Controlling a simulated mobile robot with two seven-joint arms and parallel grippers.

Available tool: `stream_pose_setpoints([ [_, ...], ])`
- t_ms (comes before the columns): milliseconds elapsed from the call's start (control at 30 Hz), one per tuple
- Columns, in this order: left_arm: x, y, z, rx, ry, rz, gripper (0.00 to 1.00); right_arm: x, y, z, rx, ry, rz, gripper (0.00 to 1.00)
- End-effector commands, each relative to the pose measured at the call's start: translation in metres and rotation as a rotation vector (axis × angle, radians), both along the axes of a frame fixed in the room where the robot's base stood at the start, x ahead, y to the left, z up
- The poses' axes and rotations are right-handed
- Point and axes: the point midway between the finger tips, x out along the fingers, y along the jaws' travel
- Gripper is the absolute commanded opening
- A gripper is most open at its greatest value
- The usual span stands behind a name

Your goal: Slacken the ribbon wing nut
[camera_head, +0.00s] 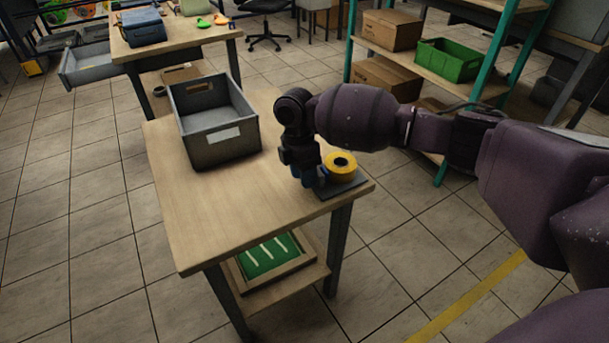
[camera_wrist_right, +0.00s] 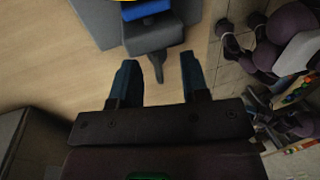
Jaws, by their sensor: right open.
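A yellow ribbon roll (camera_head: 341,168) sits on a dark base plate (camera_head: 347,188) at the table's right corner. My right gripper (camera_head: 309,182) points down just left of the roll. In the right wrist view, its two fingers (camera_wrist_right: 159,75) are open with nothing gripped. A small dark pointed part (camera_wrist_right: 157,67), perhaps the wing nut, sticks out of the grey holder (camera_wrist_right: 150,37) toward the gap between the fingertips. I cannot tell whether they touch it. A blue block (camera_wrist_right: 146,9) lies beyond it. My left gripper is out of view.
A grey open bin (camera_head: 220,150) stands on the wooden table (camera_head: 205,220), left of my right gripper. The table's front is clear. A framed green board (camera_head: 268,255) lies on the lower shelf. A rack with a green crate (camera_head: 450,60) stands behind.

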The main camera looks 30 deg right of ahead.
Motion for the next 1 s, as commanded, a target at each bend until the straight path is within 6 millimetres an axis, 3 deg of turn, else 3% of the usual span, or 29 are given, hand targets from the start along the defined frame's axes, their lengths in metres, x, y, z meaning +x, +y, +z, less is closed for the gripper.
stream_pose_setpoints([
  [200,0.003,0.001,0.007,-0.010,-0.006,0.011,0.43,0.010,0.001,0.044,0.001,-0.012,-0.001,0.42],
  [500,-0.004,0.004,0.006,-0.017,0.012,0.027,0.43,0.020,0.001,0.088,0.001,-0.007,-0.001,0.42],
  [1000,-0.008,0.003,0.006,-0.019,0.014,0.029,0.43,0.022,0.000,0.098,0.000,-0.001,-0.001,0.43],
])
